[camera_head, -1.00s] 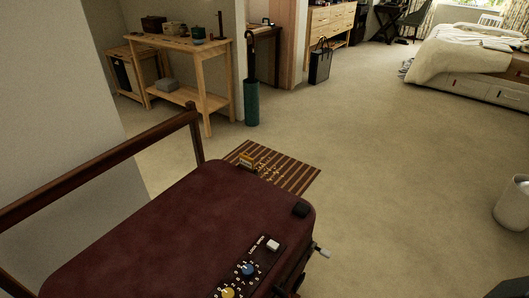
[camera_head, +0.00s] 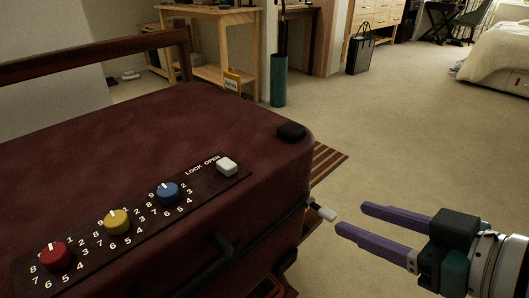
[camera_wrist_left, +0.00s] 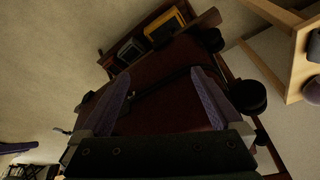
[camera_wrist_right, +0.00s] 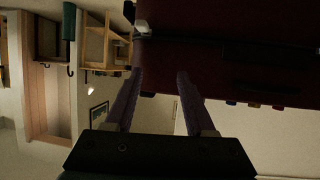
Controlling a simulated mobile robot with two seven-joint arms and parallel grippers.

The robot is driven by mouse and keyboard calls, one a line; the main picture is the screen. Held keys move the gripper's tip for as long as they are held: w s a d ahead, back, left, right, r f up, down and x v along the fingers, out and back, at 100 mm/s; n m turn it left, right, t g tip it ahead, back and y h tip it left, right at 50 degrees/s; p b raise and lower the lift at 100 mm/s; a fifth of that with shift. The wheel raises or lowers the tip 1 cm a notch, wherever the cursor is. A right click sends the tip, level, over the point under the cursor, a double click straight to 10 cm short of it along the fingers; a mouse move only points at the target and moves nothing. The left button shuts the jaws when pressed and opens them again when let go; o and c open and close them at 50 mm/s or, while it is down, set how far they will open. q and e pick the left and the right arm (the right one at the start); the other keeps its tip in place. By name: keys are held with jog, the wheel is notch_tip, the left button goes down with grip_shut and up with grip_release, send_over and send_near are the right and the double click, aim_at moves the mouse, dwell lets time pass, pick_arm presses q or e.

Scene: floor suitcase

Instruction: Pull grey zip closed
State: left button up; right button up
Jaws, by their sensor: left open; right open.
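The dark red suitcase (camera_head: 130,120) fills the left of the head view. A small pale grey zip pull (camera_head: 322,211) sticks out from its right end, below the top corner. My right gripper (camera_head: 352,218) is open and empty, its purple fingers pointing left just right of the pull and apart from it. The pull also shows near the top of the right wrist view (camera_wrist_right: 143,28), beyond the fingertips. My left gripper (camera_wrist_left: 165,85) shows only in its wrist view, open, with the suitcase's dark side ahead of it. I cannot tell whether it touches the suitcase.
A lock panel with red, yellow and blue dials (camera_head: 118,222) and a white switch (camera_head: 227,167) is on the suitcase. A black handle (camera_head: 205,265) is on its front. A wooden rail (camera_head: 90,58) runs behind. The carpet (camera_head: 420,130) to the right is clear.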

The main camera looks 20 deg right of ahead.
jog(key=t+y+b, duration=0.1)
jog(key=t+b, duration=0.1)
jog(key=b, duration=0.5)
send_near(335, 219)
jog(key=w+a, duration=0.2)
notch_tip(335, 219, down, 2)
jog(key=d+n+t+y+b, duration=0.2)
jog(key=y+b, duration=0.1)
jog(key=b, duration=0.2)
jog(key=b+x, duration=0.3)
jog(key=x, duration=0.6)
jog(key=shift+w+d+f, duration=0.1)
jog(key=shift+w+f, duration=0.05)
jog(key=shift+f, duration=0.05)
pick_arm(q)
notch_tip(335, 219, down, 19)
jog(key=shift+r, duration=0.15)
pick_arm(e)
grip_shut()
pick_arm(q)
jog(key=shift+d, duration=0.15)
